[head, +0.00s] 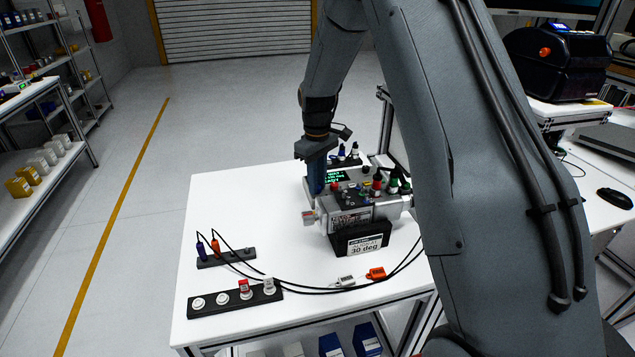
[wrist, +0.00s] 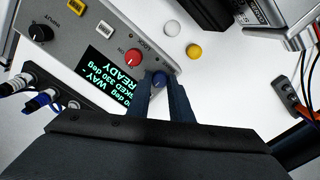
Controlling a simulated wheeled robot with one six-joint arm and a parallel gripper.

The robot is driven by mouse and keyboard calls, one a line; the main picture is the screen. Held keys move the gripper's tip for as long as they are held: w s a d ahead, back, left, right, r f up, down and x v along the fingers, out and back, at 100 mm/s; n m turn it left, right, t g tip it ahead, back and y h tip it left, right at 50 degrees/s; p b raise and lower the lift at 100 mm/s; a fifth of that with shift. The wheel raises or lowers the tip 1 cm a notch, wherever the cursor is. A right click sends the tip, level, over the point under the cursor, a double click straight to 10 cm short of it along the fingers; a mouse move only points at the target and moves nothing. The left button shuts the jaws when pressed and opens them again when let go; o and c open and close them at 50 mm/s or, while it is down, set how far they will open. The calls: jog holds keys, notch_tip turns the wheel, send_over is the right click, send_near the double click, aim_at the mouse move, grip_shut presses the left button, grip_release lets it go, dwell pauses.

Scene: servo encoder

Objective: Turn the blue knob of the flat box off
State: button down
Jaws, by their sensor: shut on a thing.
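The flat box (wrist: 70,50) is grey, with a green-lit display (wrist: 104,75), a red knob (wrist: 134,56) and a black knob (wrist: 41,33) on its face. The blue knob (wrist: 159,79) sits by the box's edge, between my gripper's fingers in the wrist view. My gripper (wrist: 162,84) is shut on the blue knob, with one finger on each side of it. In the head view my gripper (head: 317,178) points down at the left end of the box, beside its display (head: 335,176), and hides the blue knob.
A black "30 deg" sign (head: 362,240) stands in front of the silver equipment. Black strips with plugs (head: 226,258) and round pieces (head: 234,299) lie on the white table (head: 240,185). Cables run across the front. The table's back left is clear.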

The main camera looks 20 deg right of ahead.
jog(key=c, duration=1.6)
grip_release()
notch_tip(320, 180, up, 8)
jog(key=shift+f+b, duration=0.1)
jog(key=shift+b, duration=1.05)
